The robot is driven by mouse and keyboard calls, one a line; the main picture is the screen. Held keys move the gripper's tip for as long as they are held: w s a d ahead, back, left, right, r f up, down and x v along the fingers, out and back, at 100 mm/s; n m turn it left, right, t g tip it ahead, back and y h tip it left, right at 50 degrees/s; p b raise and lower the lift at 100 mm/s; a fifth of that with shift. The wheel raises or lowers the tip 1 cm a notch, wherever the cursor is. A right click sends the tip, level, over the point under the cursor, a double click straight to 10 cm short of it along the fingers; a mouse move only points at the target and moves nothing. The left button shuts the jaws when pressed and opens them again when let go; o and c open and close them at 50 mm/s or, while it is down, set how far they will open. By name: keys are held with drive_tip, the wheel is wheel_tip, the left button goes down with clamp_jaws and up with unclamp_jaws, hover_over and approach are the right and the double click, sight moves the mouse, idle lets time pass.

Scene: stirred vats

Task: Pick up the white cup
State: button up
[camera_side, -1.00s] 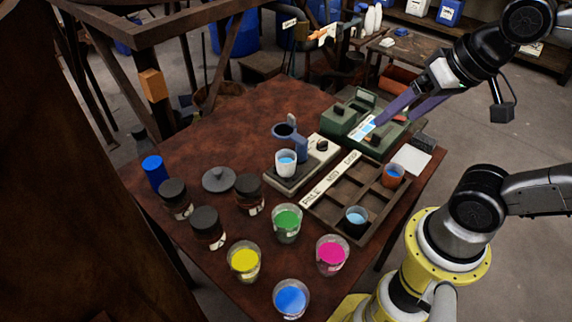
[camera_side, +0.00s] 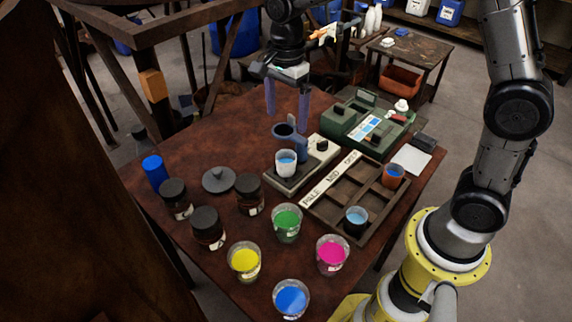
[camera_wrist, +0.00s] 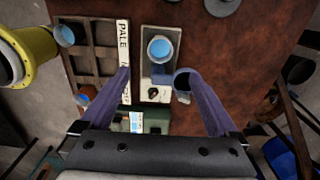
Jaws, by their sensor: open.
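The white cup (camera_side: 286,162) holds blue liquid and stands upright on the plate of a stirrer (camera_side: 302,176) near the middle of the table. In the wrist view the cup (camera_wrist: 160,48) shows from above, ahead of my fingers and between their lines. My gripper (camera_side: 286,118) is open and empty, pointing down above the far part of the table, behind the cup and apart from it. Its two purple fingers (camera_wrist: 166,72) are spread wide in the wrist view. A blue-grey stirrer head (camera_side: 300,148) stands right behind the cup; its ring (camera_wrist: 187,82) lies near my right finger.
A compartment tray (camera_side: 322,213) labelled PALE, MID holds a blue-filled cup (camera_side: 356,217) and an orange-brown cup (camera_side: 394,173). A green machine (camera_side: 366,122) stands behind. Colour cups, including green (camera_side: 286,222), and dark jars (camera_side: 207,228) stand in front. The table's left rear is clear.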

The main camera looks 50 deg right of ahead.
sight(286, 157)
wheel_tip(286, 157, down, 14)
drive_tip(key=shift+r, duration=0.25)
drive_tip(key=c, duration=1.5)
drive_tip(key=shift+o, duration=0.2)
drive_tip(key=shift+r, duration=0.1)
